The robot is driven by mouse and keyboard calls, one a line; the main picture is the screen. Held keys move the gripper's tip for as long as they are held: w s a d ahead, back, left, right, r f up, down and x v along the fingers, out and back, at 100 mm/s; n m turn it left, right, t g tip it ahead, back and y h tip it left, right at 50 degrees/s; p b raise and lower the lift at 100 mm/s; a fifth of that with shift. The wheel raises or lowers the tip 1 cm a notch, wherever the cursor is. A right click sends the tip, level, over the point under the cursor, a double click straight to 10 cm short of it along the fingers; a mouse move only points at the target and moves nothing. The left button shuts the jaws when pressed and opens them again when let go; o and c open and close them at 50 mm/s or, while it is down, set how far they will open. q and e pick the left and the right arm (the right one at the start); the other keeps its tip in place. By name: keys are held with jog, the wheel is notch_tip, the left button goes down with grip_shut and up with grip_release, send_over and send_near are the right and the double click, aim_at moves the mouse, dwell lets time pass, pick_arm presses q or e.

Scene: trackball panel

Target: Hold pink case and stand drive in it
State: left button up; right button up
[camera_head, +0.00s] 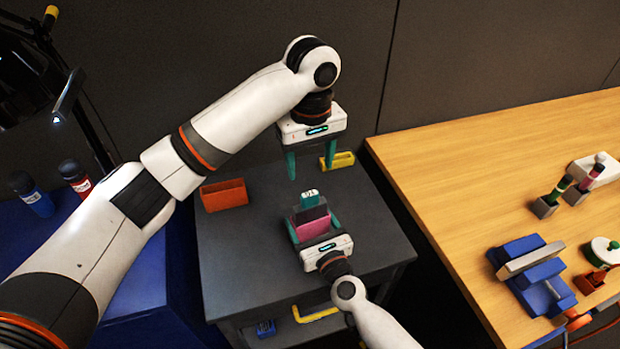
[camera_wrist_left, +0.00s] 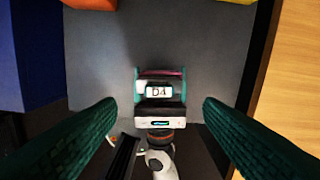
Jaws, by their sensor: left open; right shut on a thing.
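The pink case (camera_head: 312,230) is low over the grey table, between the teal fingers of my right gripper (camera_head: 312,222), which is shut on it. The drive, with a teal end and a white label (camera_head: 309,195), sticks up at the case and appears to stand in it; its lower part is hidden. In the left wrist view the drive's label (camera_wrist_left: 158,91) reads D4, with a pink edge of the case (camera_wrist_left: 162,73) beyond it. My left gripper (camera_head: 310,172) is open and empty above the drive, fingers pointing down, apart from it.
An orange case (camera_head: 224,195) stands at the left of the grey table (camera_head: 245,245), and a yellow case (camera_head: 338,161) at its back. A wooden table (camera_head: 450,170) at right holds a blue fixture (camera_head: 530,275) and several small items. Two bottles (camera_head: 35,195) stand at left.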

pick_arm(q)
jog(key=shift+r, duration=1.95)
jog(key=shift+r, duration=0.1)
notch_tip(320, 180, up, 11)
jog(key=shift+d, duration=0.1)
pick_arm(e)
jog(key=o, duration=0.9)
jog(key=shift+o, duration=0.2)
jog(key=v, duration=1.2)
